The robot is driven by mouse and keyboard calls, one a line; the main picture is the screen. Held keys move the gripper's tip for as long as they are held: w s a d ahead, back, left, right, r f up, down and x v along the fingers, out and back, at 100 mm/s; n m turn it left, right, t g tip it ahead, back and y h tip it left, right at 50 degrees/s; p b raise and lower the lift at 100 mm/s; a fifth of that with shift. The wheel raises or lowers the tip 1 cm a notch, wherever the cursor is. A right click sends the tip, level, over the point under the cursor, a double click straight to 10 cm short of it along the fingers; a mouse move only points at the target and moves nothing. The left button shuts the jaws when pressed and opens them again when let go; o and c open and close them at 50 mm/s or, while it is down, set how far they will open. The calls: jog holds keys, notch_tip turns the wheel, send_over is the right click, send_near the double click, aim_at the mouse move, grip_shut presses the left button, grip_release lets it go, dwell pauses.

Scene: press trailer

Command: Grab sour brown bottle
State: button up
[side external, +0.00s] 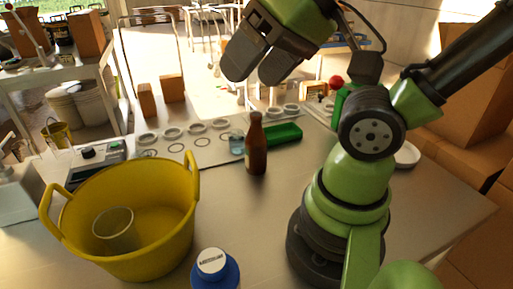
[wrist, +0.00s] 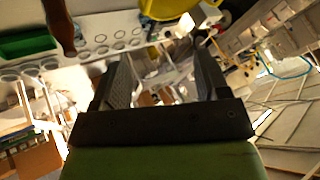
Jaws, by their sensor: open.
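The brown bottle (side external: 256,147) stands upright on the table near its middle in the side view. In the wrist view part of the brown bottle (wrist: 59,24) shows at the top left, cut off by the frame edge. My gripper (side external: 254,75) is raised above the table, higher than the bottle and apart from it. In the wrist view my gripper (wrist: 163,75) has its two fingers wide apart with nothing held between them.
A green tray (side external: 284,134) and a small glass (side external: 236,143) are close to the bottle. A yellow basket (side external: 172,245) stands at the front left, with a blue-and-white container (side external: 215,270) beside it. Table space right of the container is clear.

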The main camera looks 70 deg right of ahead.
jog(key=n+g+h, duration=0.2)
jog(key=n+g, duration=0.1)
jog(key=g, duration=0.2)
send_over(256, 114)
jog(key=s, duration=0.2)
notch_tip(256, 114, down, 10)
jog(key=shift+g, duration=0.3)
jog(key=f, duration=0.4)
jog(key=shift+w+a+f, duration=0.1)
jog(key=shift+w+a, duration=0.2)
jog(key=shift+w, duration=0.05)
jog(key=shift+w+d+f, duration=0.1)
jog(key=shift+w+f, duration=0.15)
jog(key=shift+f, duration=0.65)
jog(key=shift+w+d+f, duration=0.1)
jog(key=shift+w+f, duration=0.15)
jog(key=shift+f, duration=0.7)
jog(key=shift+w+d+f, duration=0.1)
jog(key=shift+w+f, duration=0.15)
jog(key=shift+f, duration=0.65)
grip_shut()
